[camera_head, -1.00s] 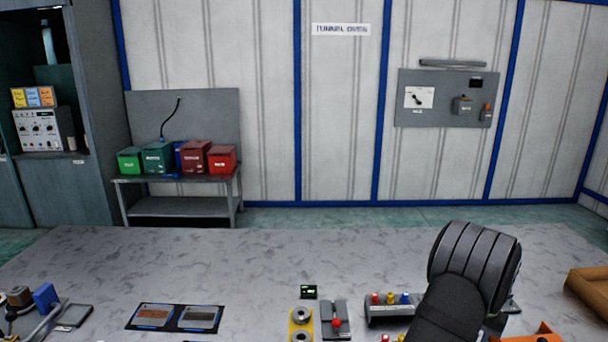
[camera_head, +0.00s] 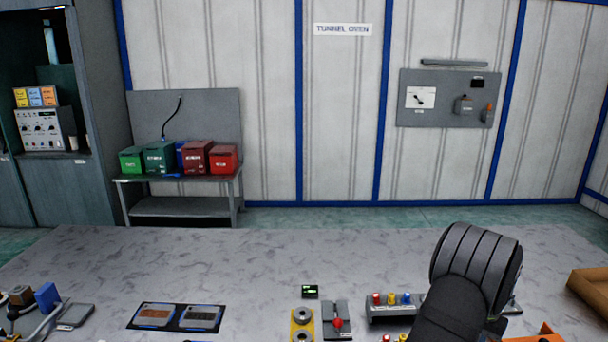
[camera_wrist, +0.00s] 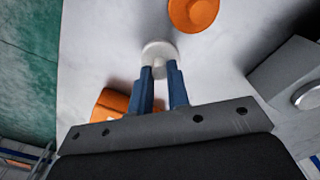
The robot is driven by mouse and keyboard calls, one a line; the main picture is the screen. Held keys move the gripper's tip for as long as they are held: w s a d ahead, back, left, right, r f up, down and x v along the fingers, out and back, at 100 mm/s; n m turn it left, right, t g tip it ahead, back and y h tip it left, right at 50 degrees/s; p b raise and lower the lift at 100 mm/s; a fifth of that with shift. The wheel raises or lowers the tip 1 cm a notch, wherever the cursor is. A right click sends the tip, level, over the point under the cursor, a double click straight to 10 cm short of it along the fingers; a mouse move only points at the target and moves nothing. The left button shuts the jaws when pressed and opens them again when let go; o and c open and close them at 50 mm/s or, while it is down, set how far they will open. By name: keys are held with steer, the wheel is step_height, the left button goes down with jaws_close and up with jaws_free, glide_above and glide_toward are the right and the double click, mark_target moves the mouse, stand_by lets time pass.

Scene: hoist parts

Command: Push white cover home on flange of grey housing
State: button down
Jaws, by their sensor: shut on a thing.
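My gripper (camera_wrist: 160,70) shows in the wrist view, with its two blue fingers shut on the white cover (camera_wrist: 158,48). The cover is a round white piece at the fingertips, above the pale table; whether it touches anything below is not clear. A grey block (camera_wrist: 278,78) with a pale round face (camera_wrist: 308,95) stands at the right of the wrist view, apart from the cover. It may be the grey housing, but it is cut off by the frame edge. The head view shows my dark arm at the right, but not the gripper or the cover.
In the wrist view, an orange round piece (camera_wrist: 194,12) lies beyond the cover and an orange part (camera_wrist: 112,104) sits left of the fingers.

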steer(key=shift+r, duration=0.15)
steer(key=shift+r, duration=2.35)
steer(key=w+a+r, duration=0.4)
steer(key=w, duration=0.4)
steer(key=w+a+r, duration=0.4)
steer(key=w+r, duration=0.1)
steer(key=w, duration=0.3)
steer(key=shift+w+d+f, duration=0.1)
steer(key=shift+d+f, duration=0.05)
steer(key=shift+f, duration=3.3)
steer(key=shift+f, duration=0.65)
